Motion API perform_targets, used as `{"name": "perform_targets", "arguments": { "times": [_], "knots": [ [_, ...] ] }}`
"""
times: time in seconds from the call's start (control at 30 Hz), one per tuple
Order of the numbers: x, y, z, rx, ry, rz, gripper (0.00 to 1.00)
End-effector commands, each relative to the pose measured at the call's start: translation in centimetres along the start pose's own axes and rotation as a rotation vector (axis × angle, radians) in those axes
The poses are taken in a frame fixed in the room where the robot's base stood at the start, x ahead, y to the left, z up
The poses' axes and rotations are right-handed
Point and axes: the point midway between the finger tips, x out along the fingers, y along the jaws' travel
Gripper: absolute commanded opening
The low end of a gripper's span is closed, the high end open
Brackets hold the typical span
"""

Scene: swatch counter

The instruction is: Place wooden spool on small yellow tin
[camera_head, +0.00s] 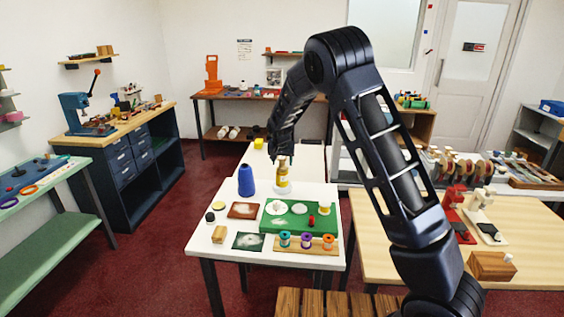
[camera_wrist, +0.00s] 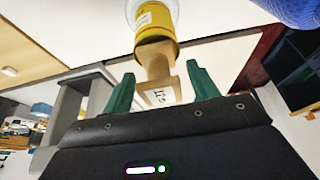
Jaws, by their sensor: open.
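The wooden spool (camera_head: 282,160) stands upright on the small yellow tin (camera_head: 282,176) on the white table. In the wrist view the spool (camera_wrist: 156,58) meets the end of the yellow tin (camera_wrist: 153,25) and looks roughly in line with it. My gripper (camera_wrist: 161,71) is open, with its green fingers on either side of the spool's free end and gaps showing beside it. In the head view my gripper (camera_head: 276,156) is just above the spool; its fingers are small and dark there.
A blue thread cone (camera_head: 245,181) stands left of the tin. A green mat (camera_head: 299,213) with pale discs and a rack of thread spools (camera_head: 306,246) lie in front. Brown and dark swatches (camera_head: 247,241) and a wooden block (camera_head: 219,235) are at front left.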

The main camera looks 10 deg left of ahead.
Motion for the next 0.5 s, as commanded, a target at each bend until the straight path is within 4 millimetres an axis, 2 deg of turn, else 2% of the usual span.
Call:
{"name": "perform_targets", "arguments": {
  "times": [0.13,0.27,0.5],
  "knots": [
    [-0.5,0.0,-0.1,0.0,0.0,-0.001,0.59],
    [-2.0,-0.1,-0.1,0.0,0.002,-0.003,0.59],
    [-6.6,-0.1,-0.1,0.0,0.002,-0.003,0.59]
  ]
}}
